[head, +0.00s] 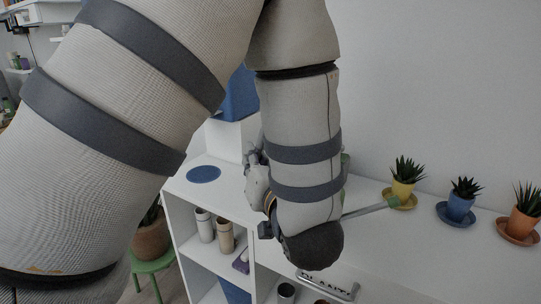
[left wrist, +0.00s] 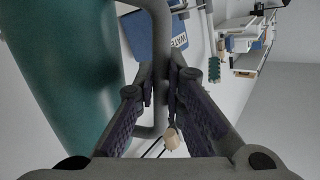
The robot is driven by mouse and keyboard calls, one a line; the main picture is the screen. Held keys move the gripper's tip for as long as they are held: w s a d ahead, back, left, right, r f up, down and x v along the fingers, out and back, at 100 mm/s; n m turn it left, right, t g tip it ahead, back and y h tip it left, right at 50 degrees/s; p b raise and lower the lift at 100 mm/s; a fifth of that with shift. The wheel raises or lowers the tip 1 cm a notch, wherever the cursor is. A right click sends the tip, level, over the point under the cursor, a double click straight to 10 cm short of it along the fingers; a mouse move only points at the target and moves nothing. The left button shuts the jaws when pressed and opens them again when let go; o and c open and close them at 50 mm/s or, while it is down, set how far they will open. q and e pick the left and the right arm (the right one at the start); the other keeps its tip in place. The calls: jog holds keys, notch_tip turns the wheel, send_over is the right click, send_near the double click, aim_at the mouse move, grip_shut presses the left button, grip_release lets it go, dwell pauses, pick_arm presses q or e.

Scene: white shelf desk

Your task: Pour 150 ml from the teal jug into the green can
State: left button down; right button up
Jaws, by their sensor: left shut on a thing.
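The teal jug (left wrist: 55,70) fills the left of the left wrist view, with its grey handle (left wrist: 161,30) beside my fingers. My left gripper (left wrist: 168,78) is shut on the jug's handle. In the head view my left arm hides the jug, and only part of the gripper (head: 256,170) shows beside the forearm. The green can's grey-green spout (head: 370,209) sticks out to the right from behind my arm; the rest of the can is mostly hidden. The can's opening and the liquid levels cannot be seen. My right gripper is not in view.
Three potted plants, yellow (head: 403,191), blue (head: 460,206) and orange (head: 522,224), stand on saucers along the wall at right. A blue disc (head: 203,174) lies on the white desk. A blue container (head: 240,95) stands behind. Cups (head: 225,236) sit on the shelf below.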

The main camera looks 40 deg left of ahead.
pick_arm(q)
jog(key=shift+s+f+m, duration=0.1)
jog(key=shift+f+m, duration=0.25)
jog(key=shift+m, duration=0.25)
dwell(1.1)
jog(key=shift+r, duration=0.2)
jog(key=shift+w+r, duration=0.3)
jog(key=shift+r+m, duration=0.15)
jog(key=shift+m, duration=0.15)
dwell(0.3)
jog(key=shift+w+d+r, duration=0.15)
jog(key=shift+w+r, duration=0.15)
jog(key=shift+r, duration=0.05)
jog(key=shift+w+r, duration=0.1)
jog(key=shift+r, duration=0.1)
dwell(0.3)
jog(key=shift+w+d+r+m, duration=0.1)
jog(key=shift+w+r+m, duration=0.1)
jog(key=shift+r+m, duration=0.15)
jog(key=shift+f+m+g+h, duration=0.3)
jog(key=shift+f+m+g, duration=0.15)
jog(key=shift+m, duration=0.2)
dwell(0.9)
